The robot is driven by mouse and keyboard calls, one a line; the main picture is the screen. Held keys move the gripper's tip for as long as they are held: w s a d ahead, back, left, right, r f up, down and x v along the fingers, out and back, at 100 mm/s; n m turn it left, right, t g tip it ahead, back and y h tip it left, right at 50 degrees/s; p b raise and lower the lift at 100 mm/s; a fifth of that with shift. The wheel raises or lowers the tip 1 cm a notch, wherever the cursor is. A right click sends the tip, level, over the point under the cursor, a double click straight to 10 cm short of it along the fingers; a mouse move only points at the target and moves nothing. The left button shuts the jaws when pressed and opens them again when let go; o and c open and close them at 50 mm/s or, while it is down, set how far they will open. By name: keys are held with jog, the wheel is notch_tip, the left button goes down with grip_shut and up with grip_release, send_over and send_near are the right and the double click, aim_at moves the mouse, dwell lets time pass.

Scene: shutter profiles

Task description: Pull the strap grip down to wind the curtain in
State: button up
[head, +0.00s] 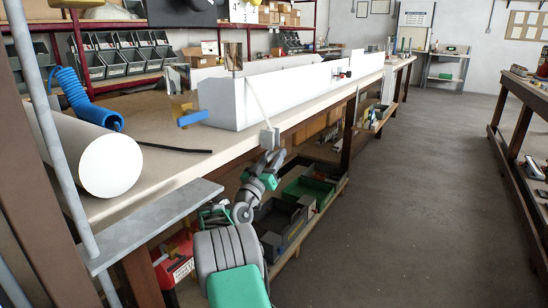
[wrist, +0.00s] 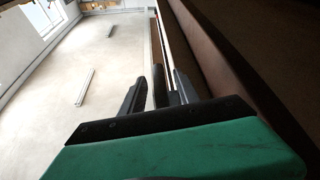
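The long white shutter box (head: 300,88) lies on the workbench. A thin pale strap (head: 258,104) runs down from its near end past the bench edge. A small light grip (head: 269,137) hangs at the strap's lower end, just above my gripper (head: 271,157). In the wrist view, my gripper (wrist: 156,92) has its fingers apart. A narrow brownish piece, apparently the strap grip (wrist: 158,86), stands between them, with a gap to the left finger and close to the right one. The strap (wrist: 166,45) runs up beyond it. The curtain is not clearly visible.
The workbench edge (head: 215,160) runs close beside my arm. A white roll (head: 110,165), a blue coiled hose (head: 85,100) and a dark cable lie on the bench. Bins (head: 311,190) stand on the shelf below. The floor (head: 400,200) to the right is clear.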

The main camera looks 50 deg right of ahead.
grip_shut()
dwell(1.3)
